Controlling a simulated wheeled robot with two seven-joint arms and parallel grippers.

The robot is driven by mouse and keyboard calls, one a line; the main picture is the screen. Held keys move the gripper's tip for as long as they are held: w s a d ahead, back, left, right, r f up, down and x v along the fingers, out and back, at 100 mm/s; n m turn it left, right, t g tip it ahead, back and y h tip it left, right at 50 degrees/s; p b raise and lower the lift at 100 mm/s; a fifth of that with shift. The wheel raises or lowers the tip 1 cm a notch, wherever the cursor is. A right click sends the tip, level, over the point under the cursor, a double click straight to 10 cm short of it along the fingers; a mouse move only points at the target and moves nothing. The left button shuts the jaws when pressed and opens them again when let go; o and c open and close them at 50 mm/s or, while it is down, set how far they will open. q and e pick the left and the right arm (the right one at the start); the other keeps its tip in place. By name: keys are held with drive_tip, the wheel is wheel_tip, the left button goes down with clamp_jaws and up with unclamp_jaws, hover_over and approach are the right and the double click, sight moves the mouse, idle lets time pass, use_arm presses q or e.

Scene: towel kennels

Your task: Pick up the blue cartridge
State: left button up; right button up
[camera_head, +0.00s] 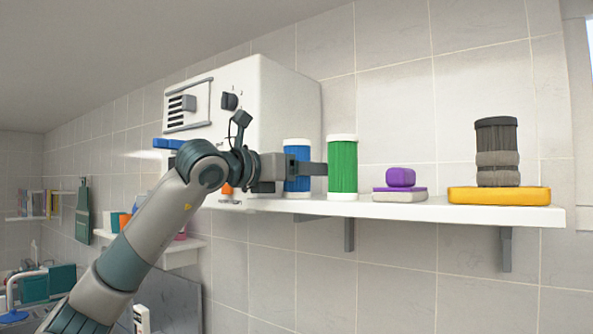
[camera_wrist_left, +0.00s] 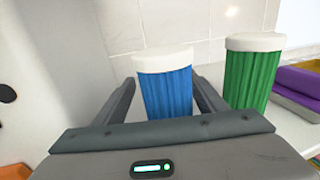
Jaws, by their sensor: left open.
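The blue cartridge (camera_head: 296,184) stands upright on the white wall shelf, with a white cap and ribbed blue sides. It shows in the left wrist view (camera_wrist_left: 167,92) between the two fingers. My left gripper (camera_head: 312,168) is open around it at mid-height, one finger passing in front of it in the head view. In the wrist view small gaps seem to show beside the fingers (camera_wrist_left: 164,84), so I cannot tell whether they touch it. The cartridge's lower end is hidden by the gripper body in the wrist view. My right gripper is not in view.
A green cartridge (camera_head: 343,166) stands close to the right of the blue one. Further right on the shelf (camera_head: 440,209) are a purple block (camera_head: 401,177) on stacked pieces and a dark grey roll (camera_head: 497,150) on a yellow slab (camera_head: 499,196). A white box unit (camera_head: 262,100) stands behind.

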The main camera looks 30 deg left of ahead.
use_arm(q)
drive_tip(key=shift+d+r, duration=0.1)
drive_tip(key=shift+d, duration=0.15)
drive_tip(key=shift+s+d+r, duration=0.1)
drive_tip(key=shift+s+d, duration=0.1)
drive_tip(key=shift+s+d+r, duration=0.1)
drive_tip(key=shift+s, duration=0.05)
drive_tip(key=shift+a, duration=0.25)
drive_tip(key=shift+c, duration=0.9)
drive_tip(key=shift+d, duration=0.1)
drive_tip(key=c, duration=1)
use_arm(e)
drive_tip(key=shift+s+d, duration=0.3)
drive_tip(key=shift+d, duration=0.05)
